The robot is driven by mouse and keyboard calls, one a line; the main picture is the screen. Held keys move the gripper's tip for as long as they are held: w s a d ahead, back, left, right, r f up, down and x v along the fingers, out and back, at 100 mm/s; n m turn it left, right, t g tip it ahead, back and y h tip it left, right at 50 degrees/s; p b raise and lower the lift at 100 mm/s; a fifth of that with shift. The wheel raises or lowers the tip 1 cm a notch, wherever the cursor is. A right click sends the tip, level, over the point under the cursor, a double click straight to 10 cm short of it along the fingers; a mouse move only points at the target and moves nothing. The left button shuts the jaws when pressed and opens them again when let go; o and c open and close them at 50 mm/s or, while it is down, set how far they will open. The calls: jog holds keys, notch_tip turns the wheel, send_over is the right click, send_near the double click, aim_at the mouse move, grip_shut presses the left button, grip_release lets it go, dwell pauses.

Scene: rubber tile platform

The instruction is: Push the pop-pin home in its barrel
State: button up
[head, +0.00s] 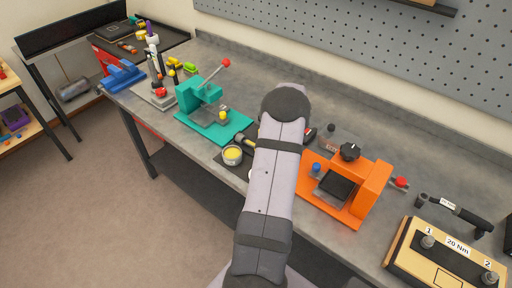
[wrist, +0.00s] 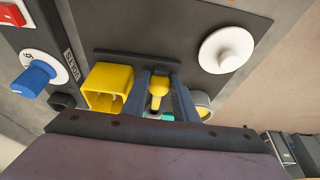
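A yellow round-headed pin (wrist: 158,84), which looks like the pop-pin, shows in the wrist view against a dark panel. My gripper (wrist: 160,95) has its two blue-grey fingers apart, one on each side of the pin in the picture. Gaps show between the pin's head and the fingers, and I cannot tell any contact. The barrel is not clear; the pin's lower part is partly hidden. In the head view my arm covers the gripper and the pin.
A yellow square box (wrist: 108,84) and a pale ring-shaped part (wrist: 203,104) flank the fingers. A white knob (wrist: 226,48) and a blue dial knob (wrist: 36,78) stand nearby. In the head view, a teal press (head: 205,118) and an orange fixture (head: 370,185) stand on the grey bench.

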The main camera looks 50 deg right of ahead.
jog(key=shift+c, duration=1.4)
jog(key=shift+w+b, duration=0.45)
jog(key=shift+w, duration=1.25)
jog(key=o, duration=1.1)
jog(key=shift+o, duration=0.2)
jog(key=shift+r, duration=0.1)
jog(key=shift+s+d+r+b, duration=0.1)
jog(key=shift+s+r+b, duration=0.1)
jog(key=shift+r+b, duration=0.25)
jog(key=b+v, duration=0.1)
jog(key=v, duration=0.5)
jog(key=shift+a+b, duration=0.2)
jog(key=shift+b, duration=0.2)
jog(key=shift+s, duration=0.1)
